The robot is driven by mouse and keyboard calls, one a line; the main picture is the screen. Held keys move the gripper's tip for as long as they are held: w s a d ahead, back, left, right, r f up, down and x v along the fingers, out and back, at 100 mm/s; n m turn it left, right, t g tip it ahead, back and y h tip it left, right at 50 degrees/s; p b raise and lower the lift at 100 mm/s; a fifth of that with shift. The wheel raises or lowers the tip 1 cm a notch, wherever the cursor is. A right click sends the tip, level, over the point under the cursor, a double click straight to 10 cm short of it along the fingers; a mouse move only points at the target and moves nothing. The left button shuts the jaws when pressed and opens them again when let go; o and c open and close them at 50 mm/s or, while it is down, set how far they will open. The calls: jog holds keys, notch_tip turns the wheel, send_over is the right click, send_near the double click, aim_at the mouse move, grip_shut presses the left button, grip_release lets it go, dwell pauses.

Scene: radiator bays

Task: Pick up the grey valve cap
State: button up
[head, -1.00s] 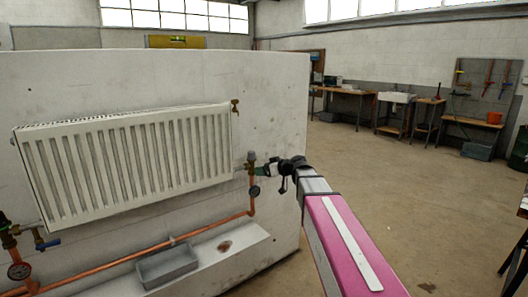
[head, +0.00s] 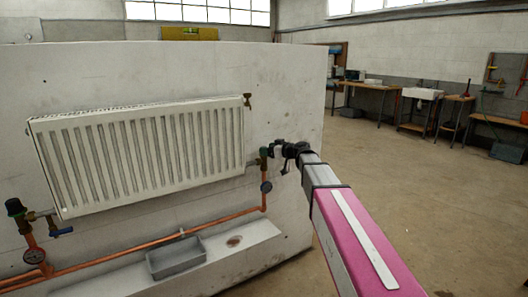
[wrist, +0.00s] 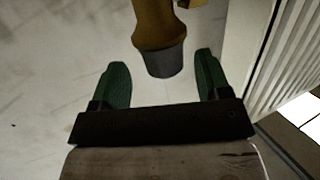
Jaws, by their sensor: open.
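The grey valve cap (wrist: 165,63) sits on the end of a brass valve body (wrist: 155,22) in the wrist view. My gripper (wrist: 161,62) is open, with one green finger on each side of the cap. Clear gaps show between the cap and both fingers in the picture; exact depth is hard to tell. In the head view my gripper (head: 272,150) is at the copper-piped valve at the radiator's lower right corner. It largely hides the cap there.
The white radiator (head: 145,150) hangs on a pale wall panel and borders the right side of the wrist view. A grey tray (head: 177,258) rests on the ledge. Floor to the right is open.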

jog(key=x, duration=0.4)
jog(key=shift+a, duration=0.25)
jog(key=shift+s, duration=0.1)
jog(key=c, duration=1)
